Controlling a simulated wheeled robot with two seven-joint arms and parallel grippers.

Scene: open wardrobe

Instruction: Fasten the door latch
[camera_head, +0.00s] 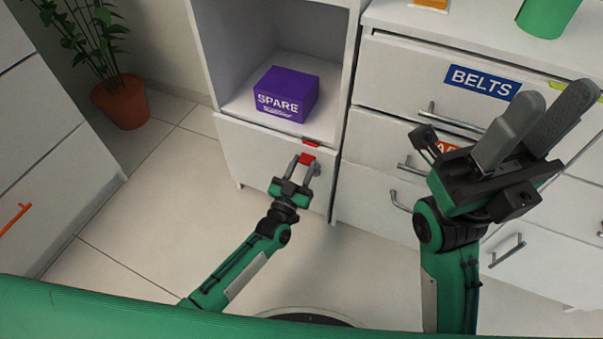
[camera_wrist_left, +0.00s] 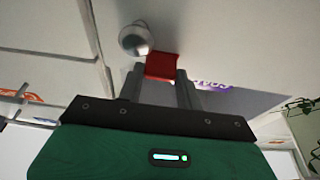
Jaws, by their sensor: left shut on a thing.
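A small red latch piece (camera_head: 307,158) is between the fingers of my left gripper (camera_head: 305,164), at the white door (camera_head: 262,168) under the open cubby. My left gripper is shut on it; the fingers also show on either side of the red piece (camera_wrist_left: 161,66) in the left wrist view. Another small red part (camera_head: 311,142) sits just above, at the door's top edge. A round silver knob (camera_wrist_left: 136,38) is beside the red piece in the wrist view. My right gripper (camera_head: 560,97) is raised in front of the drawers, its fingers apart and empty.
A purple SPARE box (camera_head: 287,94) stands in the cubby above the door. Drawers with bar handles, one with a blue BELTS label (camera_head: 482,82), are at the right. A potted plant (camera_head: 121,101) stands at the back left. The tiled floor (camera_head: 150,220) at left is clear.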

